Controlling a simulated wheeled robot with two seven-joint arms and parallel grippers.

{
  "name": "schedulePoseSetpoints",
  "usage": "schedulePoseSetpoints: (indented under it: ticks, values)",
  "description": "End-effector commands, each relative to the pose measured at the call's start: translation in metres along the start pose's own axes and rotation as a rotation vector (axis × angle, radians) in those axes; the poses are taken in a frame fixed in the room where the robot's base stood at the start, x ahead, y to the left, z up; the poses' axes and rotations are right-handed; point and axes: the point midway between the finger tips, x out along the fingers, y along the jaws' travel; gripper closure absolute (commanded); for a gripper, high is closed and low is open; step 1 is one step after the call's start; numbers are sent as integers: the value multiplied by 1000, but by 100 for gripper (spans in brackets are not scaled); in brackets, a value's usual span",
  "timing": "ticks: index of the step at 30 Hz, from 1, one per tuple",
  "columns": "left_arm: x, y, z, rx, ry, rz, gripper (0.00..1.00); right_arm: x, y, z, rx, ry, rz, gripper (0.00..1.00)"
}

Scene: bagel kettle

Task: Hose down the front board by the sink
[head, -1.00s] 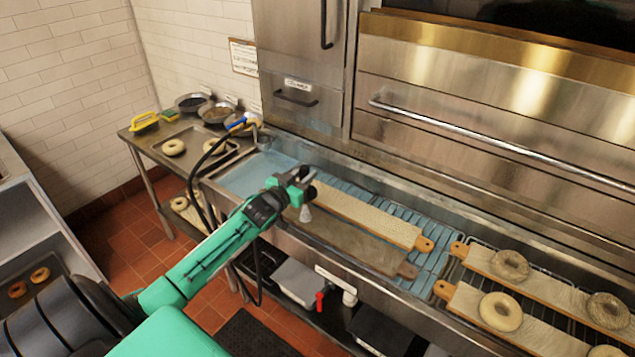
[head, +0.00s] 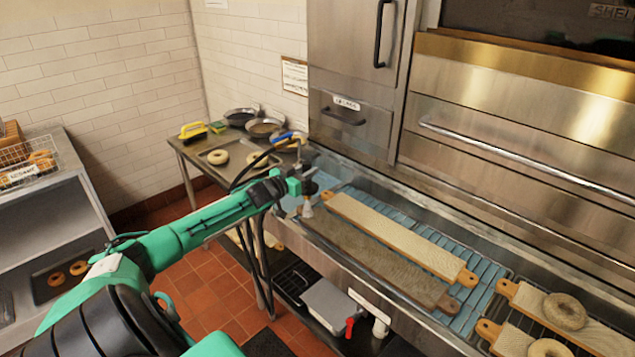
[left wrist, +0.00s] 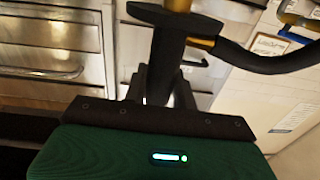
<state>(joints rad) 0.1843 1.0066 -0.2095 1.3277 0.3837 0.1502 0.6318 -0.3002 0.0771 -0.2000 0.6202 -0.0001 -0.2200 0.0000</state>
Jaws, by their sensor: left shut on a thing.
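My left gripper (head: 303,186) is shut on the spray nozzle (head: 307,209), which hangs from it with its flared end down. The nozzle is near the left end of the front board (head: 378,262); I cannot tell whether it is directly over it. The front board is long, dark grey-brown, and lies along the near side of the sink (head: 330,268). In the left wrist view the dark and brass sprayer body (left wrist: 172,40) is between the fingers. No water stream is visible. My right gripper is not in view.
A lighter board (head: 395,235) lies behind the front board over a blue rack (head: 485,283). Boards with bagels (head: 565,310) are at the right. A black hose (head: 262,265) loops down at the sink's left. A steel side table (head: 190,157) holds a tray of bagels and bowls.

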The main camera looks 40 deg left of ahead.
Motion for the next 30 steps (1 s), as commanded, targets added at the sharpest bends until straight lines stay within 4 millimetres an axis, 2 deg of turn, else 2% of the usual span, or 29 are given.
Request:
schedulePoseSetpoints:
  ticks: [1,15,30]
  values:
    - [1,-10,2,4,2,-2,100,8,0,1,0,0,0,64]
    - [4,-85,1,3,4,-3,100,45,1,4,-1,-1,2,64]
    - [7,-156,2,0,5,-4,100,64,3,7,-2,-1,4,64]
